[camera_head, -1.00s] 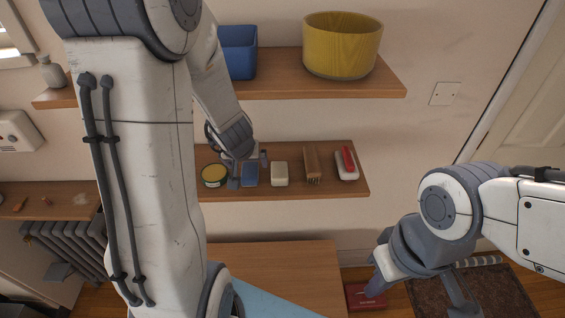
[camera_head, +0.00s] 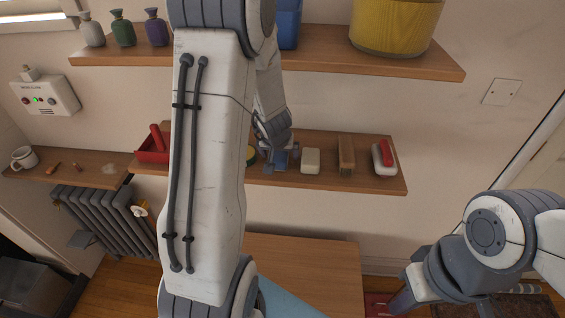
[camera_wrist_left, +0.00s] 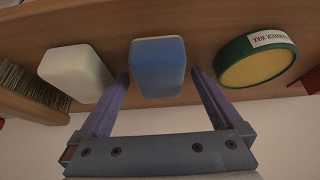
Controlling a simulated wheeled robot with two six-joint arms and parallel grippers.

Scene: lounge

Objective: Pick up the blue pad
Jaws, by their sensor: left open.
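The blue pad (camera_wrist_left: 157,72) is a small block with a pale edge, lying on the lower shelf. In the left wrist view it sits between the fingers of my open left gripper (camera_wrist_left: 160,88), with a gap visible on the right side. In the head view the pad (camera_head: 281,160) shows only in part behind my left gripper (camera_head: 279,163). My right gripper is low at the right edge of the head view; its arm (camera_head: 440,275) shows but its fingertips cannot be made out.
Beside the pad are a white block (camera_wrist_left: 76,73) and a green-rimmed round tin (camera_wrist_left: 256,62). A brush (camera_head: 346,154) and a red-and-white item (camera_head: 384,158) lie further right.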

